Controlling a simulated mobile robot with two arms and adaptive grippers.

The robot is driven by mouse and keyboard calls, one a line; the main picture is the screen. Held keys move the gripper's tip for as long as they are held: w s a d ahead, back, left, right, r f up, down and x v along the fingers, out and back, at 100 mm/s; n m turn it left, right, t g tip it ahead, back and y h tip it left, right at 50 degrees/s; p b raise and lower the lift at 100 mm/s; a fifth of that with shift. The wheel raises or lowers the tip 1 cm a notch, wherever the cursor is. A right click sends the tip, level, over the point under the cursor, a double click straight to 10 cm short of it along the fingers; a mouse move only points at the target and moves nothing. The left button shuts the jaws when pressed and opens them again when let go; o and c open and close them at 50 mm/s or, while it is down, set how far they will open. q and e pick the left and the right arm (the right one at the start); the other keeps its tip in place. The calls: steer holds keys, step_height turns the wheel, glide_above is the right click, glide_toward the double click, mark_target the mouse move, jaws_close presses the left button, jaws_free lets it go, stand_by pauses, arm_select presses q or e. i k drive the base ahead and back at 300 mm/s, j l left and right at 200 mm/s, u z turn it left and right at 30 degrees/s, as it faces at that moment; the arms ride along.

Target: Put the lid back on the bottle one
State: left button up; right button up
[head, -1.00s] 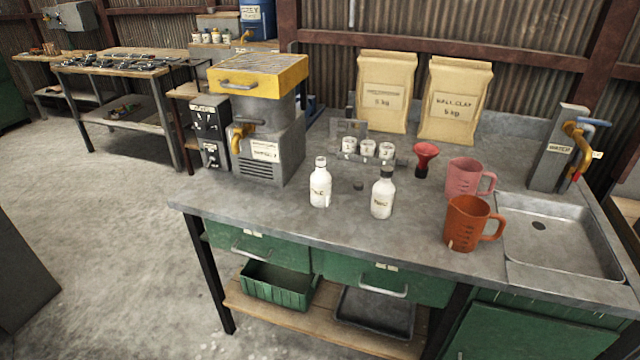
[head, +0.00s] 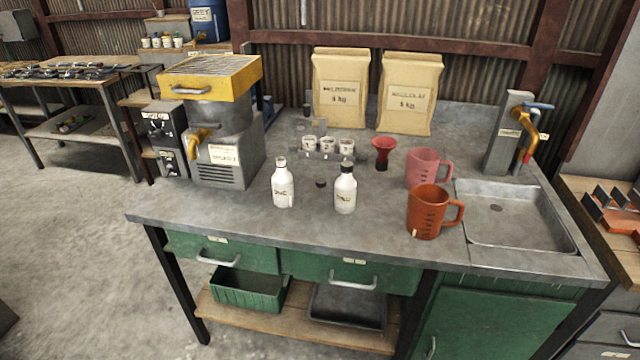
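Two white bottles stand upright on the grey worktop (head: 240,219). The left bottle (head: 283,188) has a pale top with no dark lid visible on it. The right bottle (head: 345,193) has a dark lid on its neck. Their labels are too small to read surely, so I cannot confirm which is bottle one. A small dark round lid (head: 320,184) lies on the worktop between the two bottles, apart from both. Neither of my grippers is in view.
An orange jug (head: 428,212), a pink jug (head: 424,168) and a red funnel (head: 383,151) stand right of the bottles. A sink (head: 510,225) is further right. A grey machine with a yellow top (head: 210,80) stands left. The worktop before the bottles is clear.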

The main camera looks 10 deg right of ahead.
mark_target(283, 184)
steer(key=i+j, duration=0.15)
steer(key=i, duration=0.35)
steer(key=i+j+z, duration=0.1)
steer(key=i, duration=0.4)
